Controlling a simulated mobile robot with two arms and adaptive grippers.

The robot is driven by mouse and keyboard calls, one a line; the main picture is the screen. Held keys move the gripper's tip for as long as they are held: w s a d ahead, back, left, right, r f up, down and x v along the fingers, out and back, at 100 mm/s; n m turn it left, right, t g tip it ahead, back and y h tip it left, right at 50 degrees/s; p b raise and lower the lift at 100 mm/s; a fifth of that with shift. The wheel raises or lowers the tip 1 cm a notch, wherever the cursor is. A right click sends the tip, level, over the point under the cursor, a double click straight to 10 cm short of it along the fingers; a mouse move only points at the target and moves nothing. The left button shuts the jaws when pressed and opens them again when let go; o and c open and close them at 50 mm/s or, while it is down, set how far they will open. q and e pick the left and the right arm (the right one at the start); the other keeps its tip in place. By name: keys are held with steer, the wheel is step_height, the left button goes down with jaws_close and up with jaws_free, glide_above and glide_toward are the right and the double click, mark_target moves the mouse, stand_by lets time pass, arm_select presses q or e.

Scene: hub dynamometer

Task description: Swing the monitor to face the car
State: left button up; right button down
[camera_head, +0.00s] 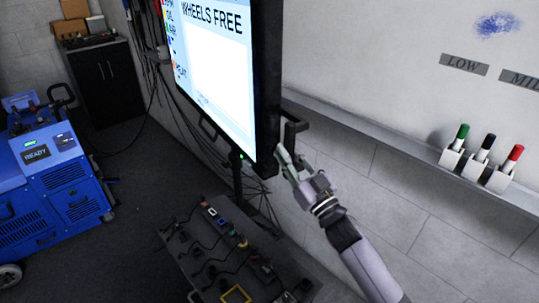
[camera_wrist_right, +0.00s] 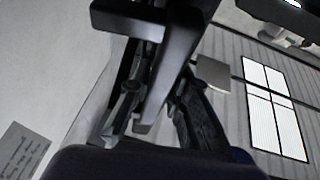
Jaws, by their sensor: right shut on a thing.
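The monitor (camera_head: 212,70) stands upright on a dark post, its lit screen reading "WHEELS FREE" and turned toward the left of the head view. A dark handle (camera_head: 293,127) projects from its right side. My right gripper (camera_head: 286,162) is at the lower end of this handle, beside the monitor's lower right corner. In the right wrist view its fingers (camera_wrist_right: 160,112) are shut on the dark handle bar (camera_wrist_right: 165,75), one on each side. The monitor's top is cut off by the picture edge. My left gripper is not in view, and no car shows.
A blue machine (camera_head: 50,165) marked "READY" stands at the left. A table (camera_head: 190,262) with connectors and cables is below the monitor. A black cabinet (camera_head: 105,80) is behind. A whiteboard (camera_head: 390,60) with a pen ledge and markers (camera_head: 484,150) is at right. Dark floor lies between.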

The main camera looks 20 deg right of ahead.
steer(key=d, duration=0.7)
steer(key=shift+w+d, duration=0.25)
steer(key=shift+w, duration=0.2)
steer(key=c, duration=1.5)
jaws_free()
steer(key=shift+y, duration=0.3)
steer(key=shift+a, duration=0.1)
steer(key=v, duration=1.2)
steer(key=shift+s+r, duration=0.1)
steer(key=shift+r, duration=0.05)
